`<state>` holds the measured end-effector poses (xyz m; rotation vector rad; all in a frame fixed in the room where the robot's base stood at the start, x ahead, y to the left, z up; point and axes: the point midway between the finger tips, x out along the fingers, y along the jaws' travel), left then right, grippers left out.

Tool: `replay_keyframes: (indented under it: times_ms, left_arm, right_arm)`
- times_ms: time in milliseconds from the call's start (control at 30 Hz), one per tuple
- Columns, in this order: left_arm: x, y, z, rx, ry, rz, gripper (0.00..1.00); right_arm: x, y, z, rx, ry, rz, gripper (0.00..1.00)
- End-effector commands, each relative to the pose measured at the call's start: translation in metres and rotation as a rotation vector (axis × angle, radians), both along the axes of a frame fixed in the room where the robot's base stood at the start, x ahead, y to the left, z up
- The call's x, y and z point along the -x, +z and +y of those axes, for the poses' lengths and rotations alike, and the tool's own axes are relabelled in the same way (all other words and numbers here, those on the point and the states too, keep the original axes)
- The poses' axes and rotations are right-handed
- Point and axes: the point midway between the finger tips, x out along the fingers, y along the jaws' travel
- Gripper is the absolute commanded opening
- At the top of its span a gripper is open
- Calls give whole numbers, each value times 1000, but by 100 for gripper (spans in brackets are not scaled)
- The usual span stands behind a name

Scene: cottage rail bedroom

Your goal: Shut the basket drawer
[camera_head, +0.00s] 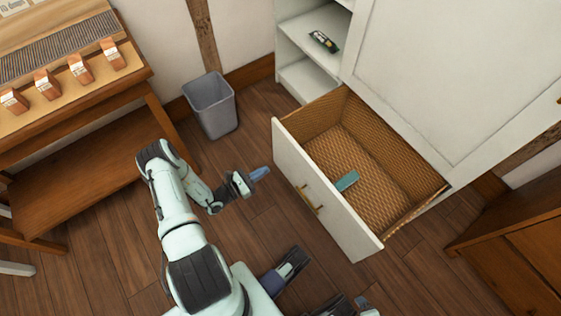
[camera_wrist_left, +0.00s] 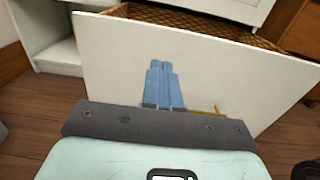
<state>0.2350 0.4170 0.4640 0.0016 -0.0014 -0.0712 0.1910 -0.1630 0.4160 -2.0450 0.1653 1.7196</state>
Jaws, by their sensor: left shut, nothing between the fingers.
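The basket drawer stands pulled out from the white cabinet. It has a white front panel (camera_head: 322,192), woven basket walls (camera_head: 405,148) and a brass handle (camera_head: 311,199). My left gripper (camera_head: 262,173) is shut and empty, with blue fingers pointing at the drawer front, near its left part. In the left wrist view the shut fingers (camera_wrist_left: 163,85) show against the white front panel (camera_wrist_left: 220,70), beside the brass handle, which is partly hidden. Whether they touch the panel I cannot tell. My right gripper (camera_head: 366,308) shows only partly at the bottom edge; its opening is unclear.
A teal object (camera_head: 347,181) lies in the drawer. A grey bin (camera_head: 211,106) stands left of the cabinet. A wooden desk (camera_head: 75,100) holds several small boxes. Open shelves (camera_head: 310,75) hold a dark item. A wooden furniture piece (camera_head: 515,235) stands at right.

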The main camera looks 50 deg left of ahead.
Motion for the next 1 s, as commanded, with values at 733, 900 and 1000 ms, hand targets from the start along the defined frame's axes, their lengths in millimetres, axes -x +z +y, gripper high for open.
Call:
replay_keyframes:
  times_ms: [733,900,1000]
  left_arm:
    - [-124,0,-12,1,-7,1,0]
    - [-127,0,-12,2,-6,1,0]
    - [-127,1,-12,2,-7,1,0]
  right_arm:
    - [-3,-40,-17,32,-30,11,93]
    - [-1,-41,-18,31,-30,18,93]
    - [-1,-41,-18,31,-30,18,93]
